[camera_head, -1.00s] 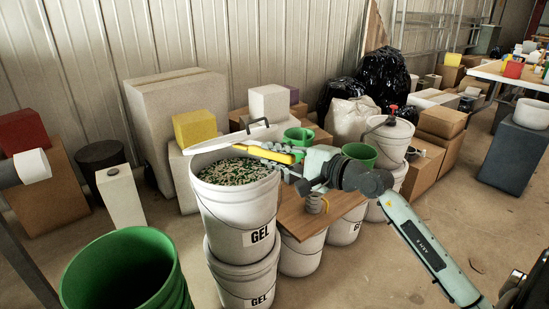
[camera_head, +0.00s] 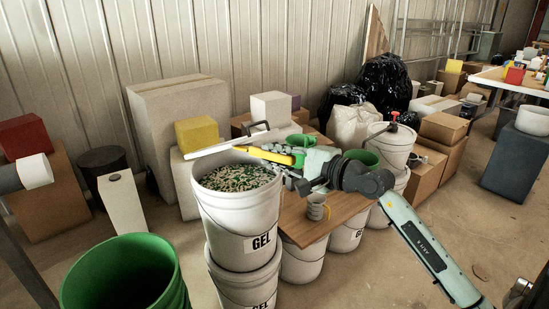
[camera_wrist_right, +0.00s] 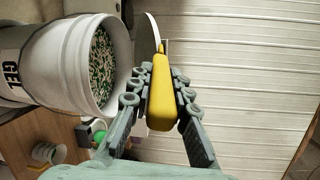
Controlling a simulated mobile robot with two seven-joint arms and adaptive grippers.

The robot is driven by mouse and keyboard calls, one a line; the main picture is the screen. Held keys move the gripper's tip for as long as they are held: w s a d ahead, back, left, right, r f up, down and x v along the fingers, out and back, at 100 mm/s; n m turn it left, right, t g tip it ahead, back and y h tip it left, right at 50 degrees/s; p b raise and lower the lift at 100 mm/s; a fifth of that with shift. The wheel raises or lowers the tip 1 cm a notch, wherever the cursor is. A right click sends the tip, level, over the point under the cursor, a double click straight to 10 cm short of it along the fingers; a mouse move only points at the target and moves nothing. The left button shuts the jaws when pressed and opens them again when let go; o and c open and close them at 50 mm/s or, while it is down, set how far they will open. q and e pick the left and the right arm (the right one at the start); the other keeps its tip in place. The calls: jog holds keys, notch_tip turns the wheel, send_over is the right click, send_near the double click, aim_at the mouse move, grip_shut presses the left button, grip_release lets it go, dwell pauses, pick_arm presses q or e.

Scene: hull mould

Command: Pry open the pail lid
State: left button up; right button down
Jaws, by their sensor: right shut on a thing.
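The white GEL pail (camera_head: 225,220) stands at the centre, its mouth showing green and white pellets (camera_head: 237,178). Its pale lid (camera_head: 215,148) is off most of the rim, tilted nearly edge-on at the far side; whether it still touches the rim is unclear. In the wrist view the pail (camera_wrist_right: 70,65) is at left and the lid (camera_wrist_right: 152,32) is a thin curved edge. My right gripper (camera_head: 274,157) is shut on a yellow-handled tool (camera_wrist_right: 162,95) beside the rim. The tool's tip is hard to make out against the lid. My left gripper is out of view.
Another GEL pail (camera_head: 243,285) stands underneath. A wooden board (camera_head: 345,215) holding a cup (camera_head: 316,207) lies to the right. A green bucket (camera_head: 125,275) is at front left. Boxes (camera_head: 175,115) crowd behind; the floor (camera_head: 440,245) at right is mostly clear.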

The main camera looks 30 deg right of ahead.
jog(key=shift+s+d+r, duration=0.1)
jog(key=shift+s+r, duration=0.25)
jog(key=shift+s, duration=0.4)
jog(key=shift+s+d+r, duration=0.1)
jog(key=shift+s+r, duration=0.3)
jog(key=shift+s, duration=0.35)
jog(key=shift+s+r, duration=0.35)
jog(key=shift+s, duration=0.4)
